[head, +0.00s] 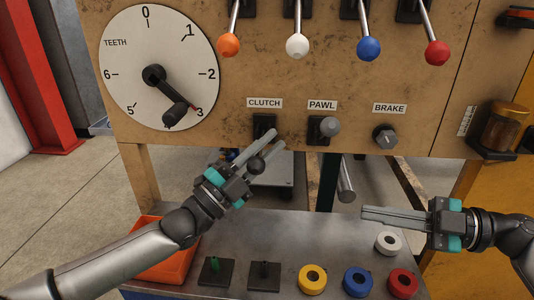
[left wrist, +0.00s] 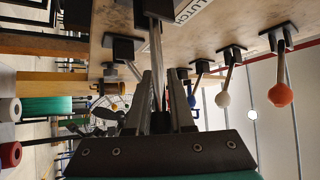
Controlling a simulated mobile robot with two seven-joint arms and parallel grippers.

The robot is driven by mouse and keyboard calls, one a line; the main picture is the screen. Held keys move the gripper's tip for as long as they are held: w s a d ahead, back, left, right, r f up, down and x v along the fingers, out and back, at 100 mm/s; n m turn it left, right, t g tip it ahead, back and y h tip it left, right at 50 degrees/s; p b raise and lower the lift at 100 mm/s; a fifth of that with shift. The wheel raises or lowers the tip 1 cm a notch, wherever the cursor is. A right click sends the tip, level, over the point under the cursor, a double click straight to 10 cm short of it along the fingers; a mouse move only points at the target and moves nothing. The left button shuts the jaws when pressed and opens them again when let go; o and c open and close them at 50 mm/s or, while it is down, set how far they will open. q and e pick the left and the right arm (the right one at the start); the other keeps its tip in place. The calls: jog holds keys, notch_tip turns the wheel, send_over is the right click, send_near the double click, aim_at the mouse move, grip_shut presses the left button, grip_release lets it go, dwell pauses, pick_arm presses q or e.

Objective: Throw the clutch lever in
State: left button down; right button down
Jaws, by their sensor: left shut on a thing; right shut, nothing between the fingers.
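In the left wrist view the metal lever rod (left wrist: 155,58) runs between the two fingers (left wrist: 163,92). The fingers hide part of the lever in the head view. My right gripper (head: 365,215) is shut and empty, pointing left above the right part of the metal table.
The pawl lever (head: 331,126) and brake knob (head: 385,136) are right of the clutch. The teeth dial (head: 130,65) has its pointer near 3. Several coloured levers hang above. Rings, black stands and an orange bin (head: 165,266) are on the table (head: 330,232).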

aim_at(264, 164)
pick_arm(q)
jog(key=shift+s+d, duration=0.25)
jog(key=shift+d, duration=0.05)
pick_arm(e)
jog(key=w+a+r+m+g+y, duration=0.1)
jog(key=a+r, duration=0.3)
jog(key=a, duration=0.5)
jog(key=w+a+r+m+g+y, duration=0.2)
jog(key=w+a+r+g, duration=0.1)
jog(key=a, duration=0.7)
jog(key=shift+w+r+g, duration=0.2)
jog(key=shift+r+g, duration=0.1)
jog(key=shift+r, duration=0.15)
jog(key=shift+w+f, duration=0.1)
jog(key=shift+f, duration=0.9)
pick_arm(q)
jog(key=c, duration=0.8)
grip_release()
jog(key=shift+r+h, duration=0.2)
jog(key=shift+h, duration=0.1)
pick_arm(e)
jog(key=shift+d, duration=0.1)
pick_arm(q)
jog(key=shift+a, duration=0.1)
